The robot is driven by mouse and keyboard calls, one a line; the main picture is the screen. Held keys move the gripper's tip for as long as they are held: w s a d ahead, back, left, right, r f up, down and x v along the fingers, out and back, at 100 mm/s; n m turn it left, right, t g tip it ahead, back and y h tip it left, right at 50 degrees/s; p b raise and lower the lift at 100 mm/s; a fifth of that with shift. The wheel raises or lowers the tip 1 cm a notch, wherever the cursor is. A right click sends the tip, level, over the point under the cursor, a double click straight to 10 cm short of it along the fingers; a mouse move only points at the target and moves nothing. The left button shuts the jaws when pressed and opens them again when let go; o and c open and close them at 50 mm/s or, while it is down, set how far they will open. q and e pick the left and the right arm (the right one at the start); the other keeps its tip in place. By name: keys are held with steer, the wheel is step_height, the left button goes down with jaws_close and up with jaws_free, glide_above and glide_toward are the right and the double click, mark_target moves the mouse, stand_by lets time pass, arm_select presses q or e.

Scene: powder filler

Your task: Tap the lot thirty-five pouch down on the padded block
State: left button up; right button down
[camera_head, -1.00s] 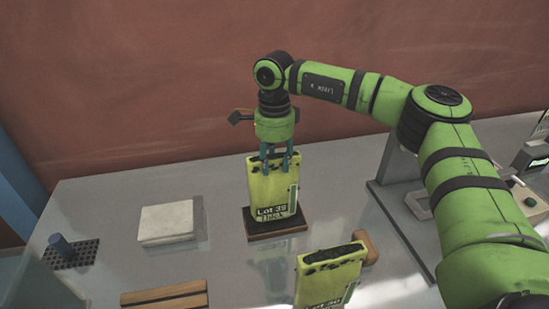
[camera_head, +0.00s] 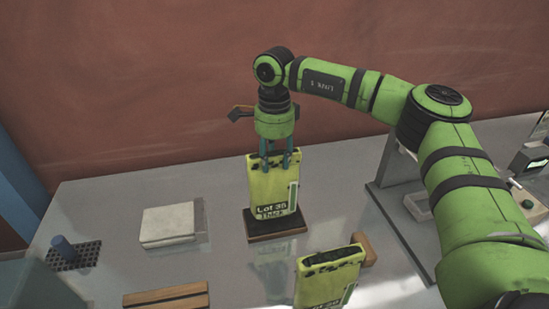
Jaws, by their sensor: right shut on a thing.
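The yellow-green lot 35 pouch (camera_head: 272,188) is upright, its label facing me. My right gripper (camera_head: 275,163) is above it, shut on its top edge. Directly under the pouch is a low wooden block with a dark top (camera_head: 277,225), which looks like the padded block. The pouch's lower edge is at the block's top; I cannot tell whether it touches or hangs just above. My left gripper is not in view.
Another yellow-green pouch (camera_head: 328,279) stands in front, beside a brown wooden piece (camera_head: 365,248). A pale slab (camera_head: 168,222) lies left. A perforated mat with a blue peg (camera_head: 64,248) and wooden strips (camera_head: 166,296) are farther left and front. A grey stand (camera_head: 385,215) is right.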

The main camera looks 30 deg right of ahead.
steer(key=shift+f, duration=0.1)
steer(key=shift+f+b, duration=1)
steer(key=shift+f, duration=0.35)
steer(key=shift+r, duration=0.15)
steer(key=shift+r+p, duration=1)
steer(key=shift+r, duration=0.35)
steer(key=shift+f, duration=0.15)
steer(key=shift+f+b, duration=0.95)
steer(key=shift+f, duration=0.35)
steer(key=shift+r, duration=0.1)
